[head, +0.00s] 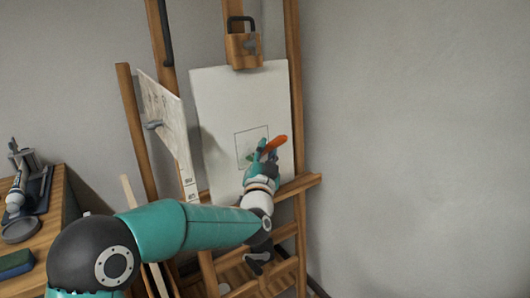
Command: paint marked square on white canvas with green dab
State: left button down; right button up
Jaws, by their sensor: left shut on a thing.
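A white canvas (222,97) stands on a wooden easel, held at the top by a wooden clamp. A thin-lined marked square (242,139) is drawn near its middle. My left gripper (267,150) is in front of the square's lower right part and is shut on an orange-handled brush (276,143). The brush's tip is hard to make out, and I cannot tell whether it touches the canvas. A faint greenish tint shows inside the square, partly hidden by the gripper. My right gripper is out of view.
The wooden easel (294,60) has a ledge and lower crossbars. A sketched sheet (163,112) leans at its left. A wooden table (45,237) at the far left holds a dark tray, a round grey dish (20,230) and a green-topped block (15,264). The right side is bare wall.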

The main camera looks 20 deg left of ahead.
pick_arm(q)
jog(key=shift+w+d+r+p, duration=0.6)
jog(key=shift+w+d+p, duration=1.05)
jog(key=shift+w+d, duration=1)
jog(key=shift+s+a+f+b, duration=0.1)
jog(key=shift+s+a+b, duration=1.9)
jog(key=shift+a+b, duration=0.3)
jog(key=shift+s+a+r+b, duration=0.8)
jog(key=shift+s+a+b, duration=0.2)
jog(key=shift+s+a, duration=0.9)
jog(key=w+d+p, duration=0.6)
jog(key=w+d, duration=0.1)
jog(key=w, duration=0.2)
jog(key=shift+d+r, duration=0.15)
jog(key=shift+d, duration=0.05)
